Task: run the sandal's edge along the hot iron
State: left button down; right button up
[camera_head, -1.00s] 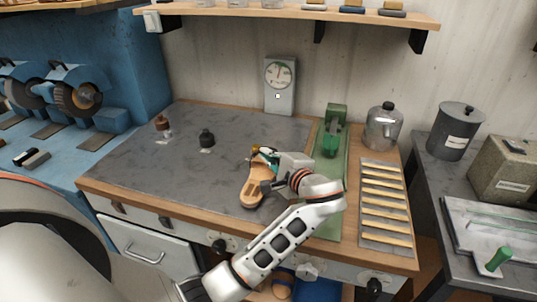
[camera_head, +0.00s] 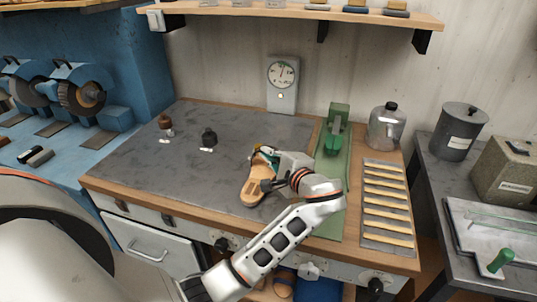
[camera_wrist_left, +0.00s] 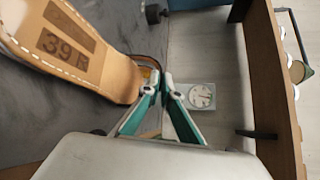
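The tan sandal (camera_head: 254,191) is at the middle of the grey worktop, toward its right side, beside my left gripper (camera_head: 264,167). In the left wrist view the sandal (camera_wrist_left: 110,80) fills the upper left, with "39 R" stamped on a darker patch and stitching along its edge. There the green-and-white fingers of my left gripper (camera_wrist_left: 159,88) come together at the sandal's end, by a brown strap, and appear shut on it. I cannot tell whether the sandal touches the worktop. No object is clearly the hot iron. My right gripper is not in view.
A small black item (camera_head: 208,138) and a brown one (camera_head: 166,123) stand on the worktop (camera_head: 150,165) at left, which is otherwise clear. A dial gauge (camera_head: 282,76) is behind.

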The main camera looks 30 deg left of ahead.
pick_arm(q)
jog(key=shift+w, duration=0.15)
dwell(0.5)
jog(key=shift+w+d, duration=0.1)
jog(key=shift+w, duration=0.25)
jog(key=shift+w+d+f+b, duration=0.1)
jog(key=shift+w+b, duration=0.2)
jog(key=shift+w, duration=0.1)
dwell(0.7)
dwell(0.3)
jog(key=shift+w, duration=0.3)
dwell(0.6)
jog(key=shift+w, duration=0.35)
jog(key=shift+w, duration=0.1)
jog(key=shift+w+d+p, duration=0.1)
jog(key=shift+d+p, duration=0.05)
jog(key=shift+p, duration=0.3)
